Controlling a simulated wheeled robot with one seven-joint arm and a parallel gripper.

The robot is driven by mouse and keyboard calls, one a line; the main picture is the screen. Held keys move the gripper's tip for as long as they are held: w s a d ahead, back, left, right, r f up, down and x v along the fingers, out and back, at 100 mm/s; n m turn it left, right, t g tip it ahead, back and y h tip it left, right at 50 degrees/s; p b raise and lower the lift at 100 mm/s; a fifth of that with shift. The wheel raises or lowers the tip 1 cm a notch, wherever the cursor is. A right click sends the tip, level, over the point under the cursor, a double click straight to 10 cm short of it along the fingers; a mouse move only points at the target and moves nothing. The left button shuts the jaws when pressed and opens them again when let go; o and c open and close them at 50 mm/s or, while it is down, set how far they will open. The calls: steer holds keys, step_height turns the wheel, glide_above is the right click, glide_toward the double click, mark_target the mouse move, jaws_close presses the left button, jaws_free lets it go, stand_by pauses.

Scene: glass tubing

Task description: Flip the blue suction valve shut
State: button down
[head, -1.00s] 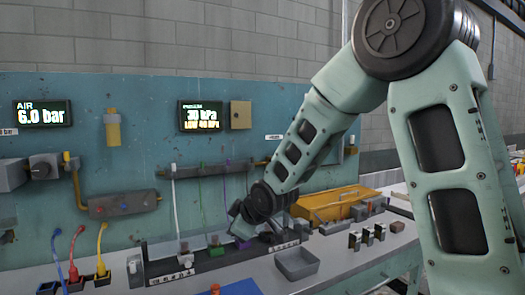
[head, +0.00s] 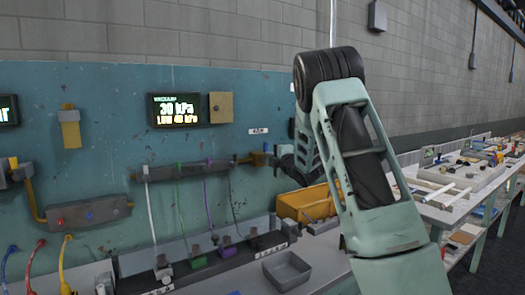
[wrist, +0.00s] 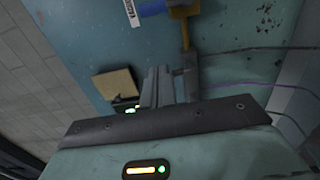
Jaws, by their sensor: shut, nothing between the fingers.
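The blue suction valve handle (wrist: 154,7) shows at the top edge of the wrist view, partly cut off, beside a brass fitting (wrist: 186,12) and a white label. In the head view the brass fitting (head: 252,159) sits at the right end of the grey manifold (head: 190,169), under a small label; the handle is too small there to judge clearly. My gripper (wrist: 158,72) is shut and empty, its fingers pointing up the wrist picture, short of the handle and apart from it. In the head view my arm hides most of the gripper, just right of the fitting.
The vacuum display (head: 178,109) reads 30 kPa, with a yellow box (head: 221,107) beside it. Thin hoses hang from the manifold to a black rack on the bench. A grey tray (head: 287,270) and a yellow bin (head: 303,204) stand below my arm.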

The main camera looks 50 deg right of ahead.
mark_target(265, 150)
steer(key=shift+w, duration=0.1)
steer(key=w+d+p, duration=0.2)
steer(key=w, duration=0.1)
steer(key=w+d+p, duration=0.2)
steer(key=w, duration=0.1)
steer(key=w+d+p, duration=0.2)
steer(key=w+p, duration=0.1)
steer(key=shift+w+d, duration=0.15)
steer(key=shift+d, duration=0.2)
